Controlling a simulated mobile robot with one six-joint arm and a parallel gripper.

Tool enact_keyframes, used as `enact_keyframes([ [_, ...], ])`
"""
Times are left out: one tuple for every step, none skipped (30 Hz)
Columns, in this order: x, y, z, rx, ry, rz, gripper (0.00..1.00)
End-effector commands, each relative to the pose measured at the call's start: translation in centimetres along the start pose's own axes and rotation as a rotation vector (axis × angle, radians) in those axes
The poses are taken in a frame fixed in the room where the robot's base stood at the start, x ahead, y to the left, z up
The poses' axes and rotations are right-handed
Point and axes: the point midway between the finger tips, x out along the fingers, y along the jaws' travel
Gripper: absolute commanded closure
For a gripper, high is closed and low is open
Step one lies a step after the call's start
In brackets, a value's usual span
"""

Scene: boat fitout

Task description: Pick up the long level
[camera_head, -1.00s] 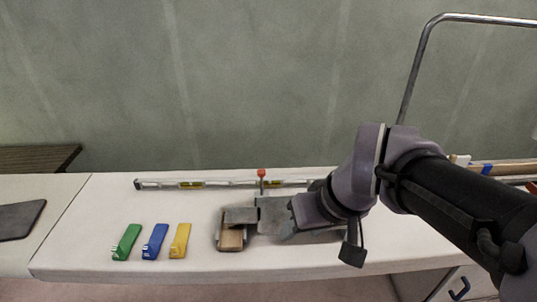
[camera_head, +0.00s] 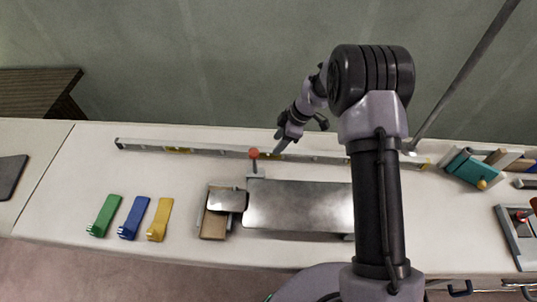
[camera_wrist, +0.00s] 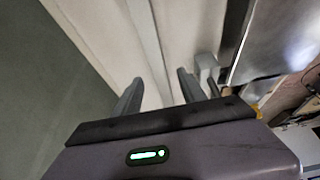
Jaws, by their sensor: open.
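The long level (camera_head: 215,152) is a thin silver bar with yellow vials. It lies along the back of the white bench, and my arm hides part of it in the head view. In the wrist view the level (camera_wrist: 147,40) runs as a grey strip towards the space between my fingers. My gripper (camera_head: 279,148) is over the level near its middle, just right of the red knob. In the wrist view my gripper (camera_wrist: 158,88) has its two fingers apart, with nothing held between them. Whether the fingertips reach down beside the level I cannot tell.
A metal plate fixture (camera_head: 300,207) with a red knob (camera_head: 254,153) stands close in front of the level. Green (camera_head: 105,215), blue (camera_head: 133,217) and yellow (camera_head: 160,219) clips lie front left. A teal tool (camera_head: 470,170) and wood pieces lie right. The wall rises behind.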

Motion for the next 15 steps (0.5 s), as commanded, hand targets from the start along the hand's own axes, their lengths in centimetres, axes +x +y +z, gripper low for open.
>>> enact_keyframes([
  [0.9, 0.0, 0.0, -0.001, 0.000, 0.000, 0.52],
  [1.2, 0.0, 0.0, -0.001, 0.000, 0.000, 0.52],
  [1.5, 0.0, 0.0, -0.001, 0.000, 0.000, 0.52],
  [1.7, 0.0, -0.1, -0.001, 0.000, 0.000, 0.52],
  [1.9, 0.0, -0.1, 0.000, 0.000, 0.000, 0.52],
  [2.3, 0.0, -0.1, 0.000, 0.000, 0.000, 0.52],
  [2.8, 0.0, -0.2, 0.000, 0.000, 0.000, 0.52],
  [3.3, 0.0, -0.2, 0.000, 0.000, 0.000, 0.52],
  [4.2, 0.0, -0.3, 0.000, 0.000, 0.000, 0.52],
  [4.9, 0.0, -0.4, -0.001, 0.000, -0.001, 0.52],
  [5.6, 0.0, -0.5, -0.001, 0.000, -0.002, 0.52],
  [6.2, 0.1, -0.5, -0.001, 0.000, -0.001, 0.52],
  [6.6, 0.1, -0.5, -0.001, -0.001, 0.000, 0.52],
  [6.8, 0.1, -0.5, 0.000, -0.001, 0.000, 0.52],
  [6.9, 0.1, -0.5, 0.000, -0.001, 0.001, 0.52],
])
